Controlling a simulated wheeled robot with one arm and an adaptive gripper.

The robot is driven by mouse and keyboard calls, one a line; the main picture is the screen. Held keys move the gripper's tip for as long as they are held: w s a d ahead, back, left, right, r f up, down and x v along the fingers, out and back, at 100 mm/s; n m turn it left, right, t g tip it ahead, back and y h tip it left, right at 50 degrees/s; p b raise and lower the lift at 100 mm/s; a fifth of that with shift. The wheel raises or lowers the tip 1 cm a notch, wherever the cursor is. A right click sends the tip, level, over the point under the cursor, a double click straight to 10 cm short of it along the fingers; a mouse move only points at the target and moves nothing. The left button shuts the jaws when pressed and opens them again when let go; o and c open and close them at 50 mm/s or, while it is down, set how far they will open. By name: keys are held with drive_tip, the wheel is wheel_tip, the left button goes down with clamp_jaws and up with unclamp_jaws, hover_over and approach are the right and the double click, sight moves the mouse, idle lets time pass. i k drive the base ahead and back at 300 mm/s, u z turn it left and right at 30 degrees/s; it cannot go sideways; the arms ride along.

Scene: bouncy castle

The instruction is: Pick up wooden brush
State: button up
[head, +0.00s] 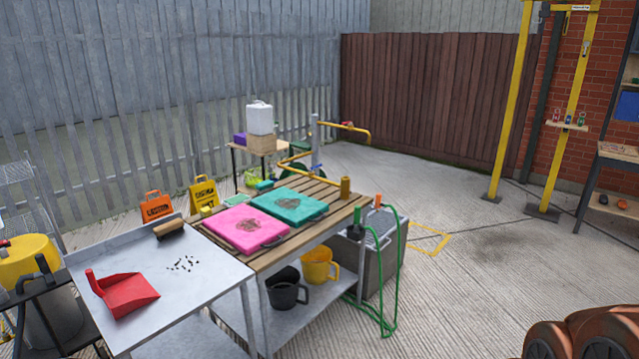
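The wooden brush (169,229) lies on the metal table (215,282) at the left, near its back edge. It has a brown wooden body and what look like dark bristles along its lower side. A red dustpan (128,294) lies on the same table, nearer the front left. Small dark bits (184,264) are scattered between the two.
A slatted wooden table (325,191) with a pink case (246,227) and a teal case (289,206) adjoins on the right. Buckets (288,293) stand on its lower shelf. A green hose (393,270) hangs at its right end. The concrete floor (460,290) at right is mostly clear.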

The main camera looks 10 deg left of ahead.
sight(170, 229)
drive_tip(key=u, duration=0.15)
drive_tip(key=i, duration=1.65)
drive_tip(key=u, duration=1.25)
drive_tip(key=i, duration=0.8)
drive_tip(key=u, duration=1.5)
drive_tip(key=i, duration=0.55)
drive_tip(key=u, duration=0.3)
